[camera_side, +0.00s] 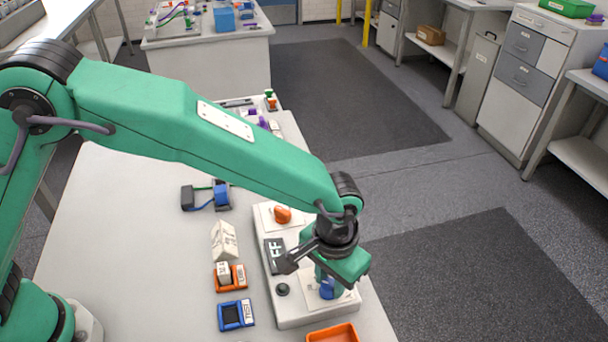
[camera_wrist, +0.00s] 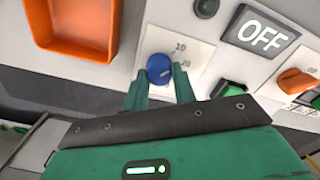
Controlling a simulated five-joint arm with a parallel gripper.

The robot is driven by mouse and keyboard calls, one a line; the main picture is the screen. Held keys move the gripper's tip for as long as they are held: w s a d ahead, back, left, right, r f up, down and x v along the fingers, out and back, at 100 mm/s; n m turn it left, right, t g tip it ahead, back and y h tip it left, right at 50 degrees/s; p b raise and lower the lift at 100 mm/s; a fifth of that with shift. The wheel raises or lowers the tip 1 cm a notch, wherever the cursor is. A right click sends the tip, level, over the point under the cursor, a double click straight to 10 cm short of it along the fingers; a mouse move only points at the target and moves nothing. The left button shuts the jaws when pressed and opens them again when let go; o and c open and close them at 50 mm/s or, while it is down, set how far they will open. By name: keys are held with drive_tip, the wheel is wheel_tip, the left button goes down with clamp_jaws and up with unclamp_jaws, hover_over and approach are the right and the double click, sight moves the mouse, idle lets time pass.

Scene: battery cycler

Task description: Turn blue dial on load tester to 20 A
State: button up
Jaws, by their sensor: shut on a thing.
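The load tester (camera_side: 287,312) is a pale box on the white table, with my gripper over its front part. Its blue dial (camera_wrist: 160,68) sits on a white plate marked 10 and 20 in the wrist view. The dial also shows in the side view (camera_side: 327,291), partly hidden under my gripper. My gripper (camera_wrist: 160,84) is shut on the blue dial, with one green finger on each side. The dial's pointer is too small to read surely. The display (camera_wrist: 262,37) reads OFF in the wrist view.
An orange dial (camera_side: 282,214) and a dark round button (camera_side: 282,289) are on the same box. An orange tray (camera_side: 332,334) lies close by in front. A blue holder (camera_side: 236,315), an orange holder (camera_side: 230,277) and a white block (camera_side: 224,240) stand to the left.

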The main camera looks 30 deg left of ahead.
sight(331, 283)
drive_tip(key=m, duration=0.6)
idle(0.5)
drive_tip(key=o, duration=1)
drive_tip(key=shift+r, duration=0.1)
drive_tip(key=shift+r, duration=3.85)
